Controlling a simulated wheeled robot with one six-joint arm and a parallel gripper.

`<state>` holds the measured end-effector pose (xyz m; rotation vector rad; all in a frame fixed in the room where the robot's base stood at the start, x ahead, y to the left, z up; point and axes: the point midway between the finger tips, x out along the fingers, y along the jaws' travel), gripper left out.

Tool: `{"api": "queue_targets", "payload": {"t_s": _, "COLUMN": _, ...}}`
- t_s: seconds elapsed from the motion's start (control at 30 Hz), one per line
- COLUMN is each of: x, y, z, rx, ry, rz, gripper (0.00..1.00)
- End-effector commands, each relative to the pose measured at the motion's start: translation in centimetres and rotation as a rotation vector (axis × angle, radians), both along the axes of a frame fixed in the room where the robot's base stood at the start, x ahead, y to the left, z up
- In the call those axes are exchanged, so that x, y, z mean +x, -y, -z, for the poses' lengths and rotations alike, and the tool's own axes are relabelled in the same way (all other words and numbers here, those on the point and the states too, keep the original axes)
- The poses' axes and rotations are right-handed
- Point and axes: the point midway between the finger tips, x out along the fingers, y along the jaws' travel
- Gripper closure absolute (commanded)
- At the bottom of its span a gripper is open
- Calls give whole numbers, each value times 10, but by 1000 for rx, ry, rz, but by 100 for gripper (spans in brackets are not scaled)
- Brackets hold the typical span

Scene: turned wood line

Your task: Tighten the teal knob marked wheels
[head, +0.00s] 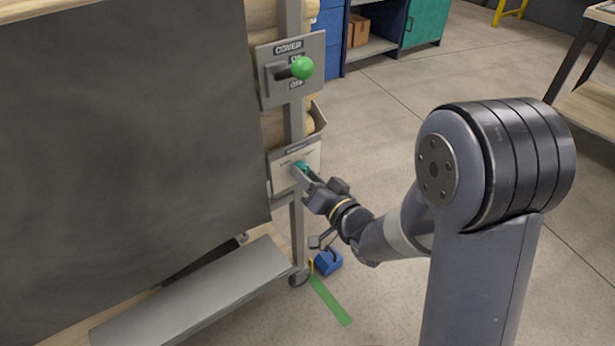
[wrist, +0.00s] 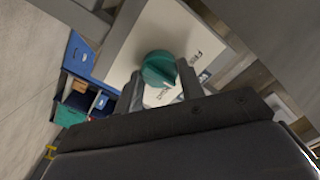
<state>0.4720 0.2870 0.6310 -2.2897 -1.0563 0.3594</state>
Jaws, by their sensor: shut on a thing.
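The teal knob (head: 301,166) sits on a pale plate (head: 284,172) on the cart's upright post. In the wrist view the knob (wrist: 160,68) is round with a raised grip, and dark lettering shows on the plate (wrist: 150,30) beside it, too partial to read fully. My gripper (head: 305,175) reaches the knob from the lower right in the head view. In the wrist view my gripper's two fingers (wrist: 160,88) stand at either side of the knob's near part, shut on it. The fingers hide part of the knob and lettering.
A COVER switch panel (head: 290,90) with a green ball-ended lever (head: 302,68) is above the plate. A large dark sheet (head: 120,160) fills the left. A blue object (head: 328,262) and green floor strip (head: 330,300) lie below. Open floor (head: 390,110) extends behind.

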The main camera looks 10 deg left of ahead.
Motion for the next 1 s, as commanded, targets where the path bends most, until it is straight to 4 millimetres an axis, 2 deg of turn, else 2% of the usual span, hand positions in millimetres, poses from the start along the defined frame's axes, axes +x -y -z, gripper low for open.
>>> {"api": "queue_targets", "payload": {"t_s": 0.6, "x": 0, "y": 1, "z": 1, "rx": 362, "ry": -428, "rz": 2, "gripper": 86}}
{"api": "queue_targets", "payload": {"t_s": 1.0, "x": 0, "y": 1, "z": 1, "rx": 501, "ry": -590, "rz": 2, "gripper": 86}}
